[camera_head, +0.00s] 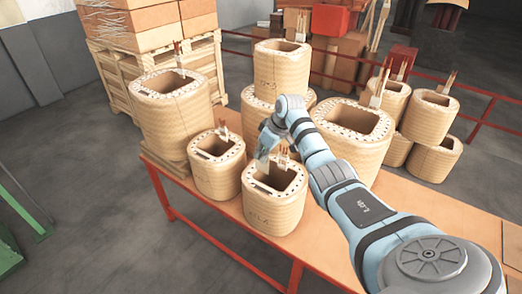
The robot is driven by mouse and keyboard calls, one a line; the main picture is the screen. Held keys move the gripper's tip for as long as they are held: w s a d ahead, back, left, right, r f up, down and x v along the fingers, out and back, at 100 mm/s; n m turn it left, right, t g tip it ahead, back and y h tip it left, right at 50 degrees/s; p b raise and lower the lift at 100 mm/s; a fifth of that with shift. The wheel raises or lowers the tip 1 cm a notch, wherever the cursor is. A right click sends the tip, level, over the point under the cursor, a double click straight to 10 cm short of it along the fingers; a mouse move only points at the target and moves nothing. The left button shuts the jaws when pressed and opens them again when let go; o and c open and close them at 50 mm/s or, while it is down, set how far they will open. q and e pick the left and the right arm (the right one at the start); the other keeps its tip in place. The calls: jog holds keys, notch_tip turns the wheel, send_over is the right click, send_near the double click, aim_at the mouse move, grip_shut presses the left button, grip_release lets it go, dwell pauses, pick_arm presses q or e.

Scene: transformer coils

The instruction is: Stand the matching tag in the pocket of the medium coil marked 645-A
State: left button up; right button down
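Tan woven coils of several sizes stand on the orange table. A coil (270,213) at the front has a faint dark marking on its front, too small to read for certain. Another coil (218,175) stands just left of it, and a large coil (170,130) stands behind that. My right arm reaches in from the right, and my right gripper (264,152) is above the rear left rim of the front coil. Its fingers are small and blurred, so I cannot tell whether they hold a tag. No loose tag can be made out. My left gripper is out of view.
A large coil (345,140) stands right of the gripper, partly behind my arm. A stacked coil (281,70) rises behind it. More coils (429,118) stand at the right. The table (228,207) has a bare front left edge. A pallet with boxes (150,50) stands behind.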

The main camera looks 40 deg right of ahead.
jog(key=shift+a+f+b, duration=0.1)
jog(key=shift+f+b, duration=4.8)
jog(key=shift+f, duration=1.4)
jog(key=c, duration=1.7)
grip_release()
jog(key=shift+r, duration=0.1)
